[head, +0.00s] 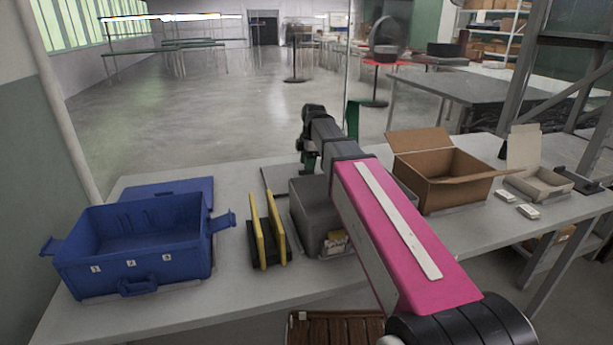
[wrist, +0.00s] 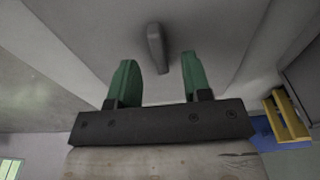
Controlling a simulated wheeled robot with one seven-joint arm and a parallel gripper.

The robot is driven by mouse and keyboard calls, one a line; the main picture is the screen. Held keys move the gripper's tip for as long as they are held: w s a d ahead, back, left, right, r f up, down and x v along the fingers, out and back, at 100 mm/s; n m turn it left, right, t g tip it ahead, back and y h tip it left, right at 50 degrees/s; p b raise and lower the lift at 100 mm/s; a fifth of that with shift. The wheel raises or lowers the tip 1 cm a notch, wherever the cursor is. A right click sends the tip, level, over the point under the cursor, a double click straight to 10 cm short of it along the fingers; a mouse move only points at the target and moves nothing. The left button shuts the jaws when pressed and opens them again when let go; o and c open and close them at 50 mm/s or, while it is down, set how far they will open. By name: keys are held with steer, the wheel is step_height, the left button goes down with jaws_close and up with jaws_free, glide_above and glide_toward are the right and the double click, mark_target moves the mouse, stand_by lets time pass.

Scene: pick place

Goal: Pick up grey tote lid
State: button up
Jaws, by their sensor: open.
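My gripper (head: 308,160) is at the far side of the table, past the grey tote (head: 309,205), which my arm partly covers. In the wrist view my gripper (wrist: 159,62) has its two green fingers spread apart with nothing between them. A grey bar-shaped handle (wrist: 157,48) on a broad grey surface (wrist: 90,25) shows ahead of the gap between the fingertips. This surface looks like the grey tote lid, but its outline is cut off. In the head view a thin flat grey piece (head: 272,179) shows beside the tote; I cannot tell if it is the lid.
A blue crate (head: 135,277) stands at the left of the table (head: 225,310). Yellow-and-black upright pieces (head: 265,235) stand between it and the tote. An open cardboard box (head: 445,190), a smaller open box (head: 540,185) and small white items (head: 505,195) are at the right.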

mark_target(307, 173)
steer(key=shift+a+f, duration=0.15)
steer(key=shift+f, duration=1.1)
jaws_close()
steer(key=shift+r, duration=0.1)
